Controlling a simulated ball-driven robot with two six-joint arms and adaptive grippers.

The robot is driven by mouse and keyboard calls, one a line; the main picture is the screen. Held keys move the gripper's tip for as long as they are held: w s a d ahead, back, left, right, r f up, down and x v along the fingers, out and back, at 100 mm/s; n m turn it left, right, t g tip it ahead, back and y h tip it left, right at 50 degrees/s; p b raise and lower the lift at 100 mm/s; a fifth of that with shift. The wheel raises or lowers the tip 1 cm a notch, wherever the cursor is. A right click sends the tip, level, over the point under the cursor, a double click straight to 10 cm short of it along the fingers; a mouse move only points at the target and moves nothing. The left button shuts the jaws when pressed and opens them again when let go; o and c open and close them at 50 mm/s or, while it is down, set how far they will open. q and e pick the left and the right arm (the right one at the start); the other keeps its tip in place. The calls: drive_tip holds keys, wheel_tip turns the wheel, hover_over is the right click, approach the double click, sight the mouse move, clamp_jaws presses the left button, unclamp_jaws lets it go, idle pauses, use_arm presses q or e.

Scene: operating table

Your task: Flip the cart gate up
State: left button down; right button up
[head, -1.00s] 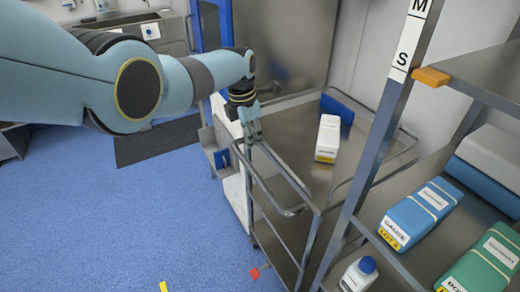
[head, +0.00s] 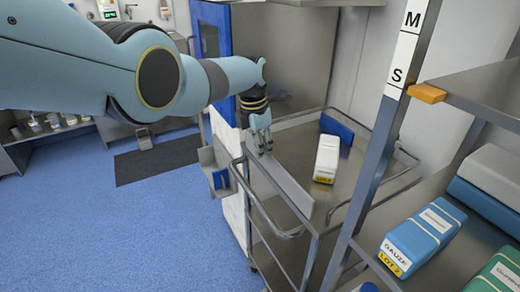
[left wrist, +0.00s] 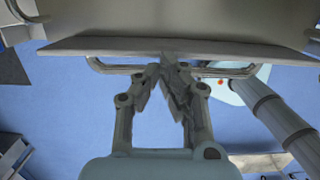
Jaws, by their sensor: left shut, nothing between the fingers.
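The metal cart (head: 345,195) stands right of centre in the head view. Its gate (head: 284,182), a light grey strip, stands up along the cart's left side. My left gripper (head: 264,148) is shut and empty at the far end of the gate, pointing down. In the left wrist view the gripper (left wrist: 165,65) has its fingertips together near the edge of a long grey panel (left wrist: 230,48), which looks like the gate. I cannot tell whether they touch it. My right gripper is not in view.
A white box (head: 327,157) with a yellow label stands on the cart top, with a blue panel (head: 337,127) behind it. A shelf post (head: 385,130) rises on the right, beside a blue gauze pack (head: 422,236). Blue floor (head: 140,230) is open at left.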

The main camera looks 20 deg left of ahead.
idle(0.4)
use_arm(q)
wheel_tip(320, 180, up, 12)
drive_tip(key=s+a, duration=0.1)
drive_tip(key=shift+s, duration=0.15)
idle(0.4)
drive_tip(key=shift+f, duration=0.1)
